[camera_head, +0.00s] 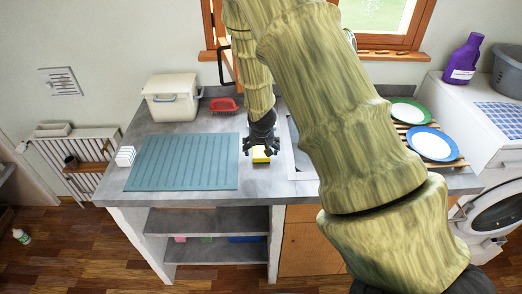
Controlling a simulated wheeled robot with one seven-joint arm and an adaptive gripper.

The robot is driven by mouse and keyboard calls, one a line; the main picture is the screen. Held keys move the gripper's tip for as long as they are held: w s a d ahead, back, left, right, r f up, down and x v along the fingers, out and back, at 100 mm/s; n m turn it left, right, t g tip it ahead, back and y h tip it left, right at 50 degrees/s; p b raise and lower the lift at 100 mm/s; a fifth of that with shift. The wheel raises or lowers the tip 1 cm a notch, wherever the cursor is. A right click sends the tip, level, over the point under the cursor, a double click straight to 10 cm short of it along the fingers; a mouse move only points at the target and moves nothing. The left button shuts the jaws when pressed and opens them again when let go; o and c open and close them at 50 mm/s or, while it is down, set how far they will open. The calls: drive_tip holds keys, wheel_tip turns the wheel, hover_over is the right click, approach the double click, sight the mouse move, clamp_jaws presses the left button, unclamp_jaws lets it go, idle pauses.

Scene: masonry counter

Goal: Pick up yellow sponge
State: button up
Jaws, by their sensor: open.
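The yellow sponge (260,155) lies on the grey counter, just right of the blue-green mat. My gripper (261,149) points down right above the sponge, with its fingers open. The gripper covers the sponge's far part, and I cannot tell whether the fingers reach down beside it. My arm comes in from the right foreground and hides part of the counter and sink.
A blue-green ribbed mat (185,162) lies left of the sponge. A cream box (171,97) and a red brush-like item (224,105) stand behind it. A white block (125,156) is at the left edge. Plates (432,144) sit on a rack at right.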

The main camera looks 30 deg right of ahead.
drive_tip(key=shift+w+d+f, duration=0.1)
drive_tip(key=shift+f, duration=0.35)
drive_tip(key=shift+f, duration=0.25)
idle(0.4)
drive_tip(key=c, duration=0.8)
